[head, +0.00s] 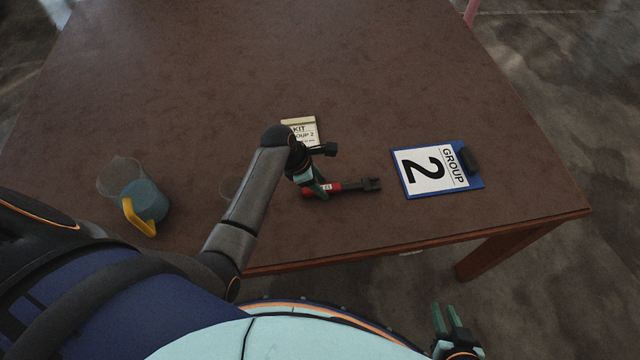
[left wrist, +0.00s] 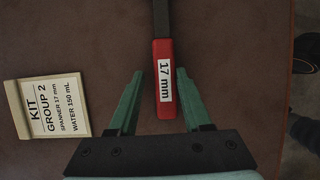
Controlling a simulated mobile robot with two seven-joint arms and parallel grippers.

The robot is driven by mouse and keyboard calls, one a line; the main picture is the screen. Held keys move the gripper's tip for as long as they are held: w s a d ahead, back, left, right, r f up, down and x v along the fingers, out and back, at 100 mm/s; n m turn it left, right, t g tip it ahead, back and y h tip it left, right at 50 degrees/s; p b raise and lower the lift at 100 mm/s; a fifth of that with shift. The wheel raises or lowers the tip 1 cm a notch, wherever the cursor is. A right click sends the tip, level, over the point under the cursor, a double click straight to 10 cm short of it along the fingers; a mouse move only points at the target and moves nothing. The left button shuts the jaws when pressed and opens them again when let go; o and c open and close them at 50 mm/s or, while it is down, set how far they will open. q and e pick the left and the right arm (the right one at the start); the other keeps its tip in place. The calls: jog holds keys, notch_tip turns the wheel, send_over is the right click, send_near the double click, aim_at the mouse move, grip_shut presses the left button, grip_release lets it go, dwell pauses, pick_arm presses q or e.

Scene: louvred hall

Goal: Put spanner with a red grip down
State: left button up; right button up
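The spanner with a red grip (head: 350,186) appears to lie on the brown table near its front edge, its dark jaw pointing right in the head view. In the left wrist view its red grip (left wrist: 164,100) carries a "17 mm" label and shows between the fingers. My left gripper (head: 318,188) is over the grip end. Its green fingers (left wrist: 160,72) are apart, with a clear gap left of the grip and a narrow one on the right. My right gripper (head: 446,318) is empty, its fingers apart, beyond the table's front edge.
A "KIT GROUP 2" card (head: 301,131) lies behind my left gripper. A blue clipboard (head: 438,168) lies to the right. A teal jug with a yellow handle (head: 148,200) and a clear vessel (head: 117,172) stand left. The table's (head: 300,60) far part is clear.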

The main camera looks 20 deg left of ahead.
pick_arm(q)
jog(key=shift+o, duration=0.3)
jog(key=shift+s+d+f, duration=0.35)
jog(key=shift+s+f, duration=0.2)
jog(key=shift+f, duration=0.1)
jog(key=shift+r, duration=0.15)
jog(key=shift+w+r, duration=0.1)
jog(key=shift+r, duration=0.15)
jog(key=v, duration=1.2)
jog(key=shift+w+a+r, duration=0.2)
jog(key=shift+w+r, duration=0.15)
jog(key=shift+r, duration=0.05)
